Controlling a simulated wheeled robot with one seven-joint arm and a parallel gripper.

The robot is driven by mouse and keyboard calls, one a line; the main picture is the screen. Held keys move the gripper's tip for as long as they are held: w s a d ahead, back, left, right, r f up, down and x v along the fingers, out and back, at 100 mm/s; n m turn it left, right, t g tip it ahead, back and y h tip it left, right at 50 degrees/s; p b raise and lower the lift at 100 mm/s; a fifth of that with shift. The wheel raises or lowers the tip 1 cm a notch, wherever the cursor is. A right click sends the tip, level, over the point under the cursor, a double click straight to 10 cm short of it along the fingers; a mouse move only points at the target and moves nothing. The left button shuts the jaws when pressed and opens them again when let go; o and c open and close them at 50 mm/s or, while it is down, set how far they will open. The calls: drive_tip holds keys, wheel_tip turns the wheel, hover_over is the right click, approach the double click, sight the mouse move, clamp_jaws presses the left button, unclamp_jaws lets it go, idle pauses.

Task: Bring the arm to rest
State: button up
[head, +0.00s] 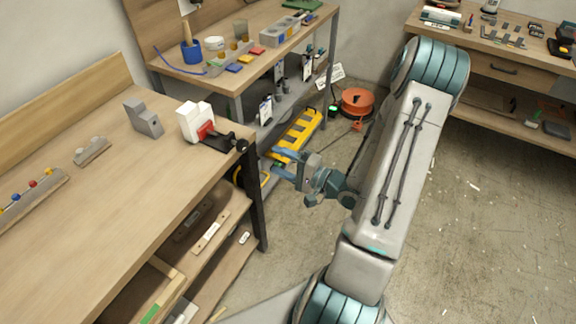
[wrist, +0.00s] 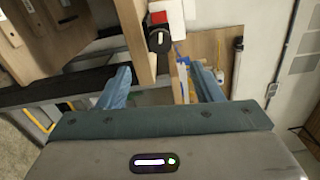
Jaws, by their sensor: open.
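My gripper (head: 278,161) is open and empty in the head view. It hangs in the air just right of the front corner of the near workbench (head: 110,205), over the gap between that bench and the far bench. My arm reaches in from the lower right and bends high on the right. In the wrist view, the two blue fingers of my gripper (wrist: 163,82) stand apart. Bench edges show between and beyond them, with nothing held.
The far bench (head: 190,72) carries several small parts. An orange cable reel (head: 357,101) lies on the floor. The floor at right is mostly clear.

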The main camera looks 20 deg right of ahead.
drive_tip(key=shift+v, duration=1.15)
drive_tip(key=w+d+n+g+h, duration=0.2)
drive_tip(key=w+n+g+h, duration=0.25)
drive_tip(key=h, duration=0.25)
wheel_tip(320, 180, up, 6)
drive_tip(key=s+n+g+h, duration=0.1)
drive_tip(key=n+g+h, duration=0.15)
drive_tip(key=h, duration=0.25)
drive_tip(key=s+a+r+n+g, duration=0.1)
drive_tip(key=s+a+r, duration=0.2)
drive_tip(key=s, duration=0.3)
drive_tip(key=s+a+r+n+g+y, duration=0.1)
drive_tip(key=s+a+r+n+g, duration=0.1)
drive_tip(key=s, duration=0.4)
drive_tip(key=s+a+r+n+g, duration=0.1)
drive_tip(key=s+a+r, duration=0.3)
drive_tip(key=s+a, duration=0.2)
drive_tip(key=shift+a+n+g, duration=0.2)
drive_tip(key=shift+n+g, duration=0.2)
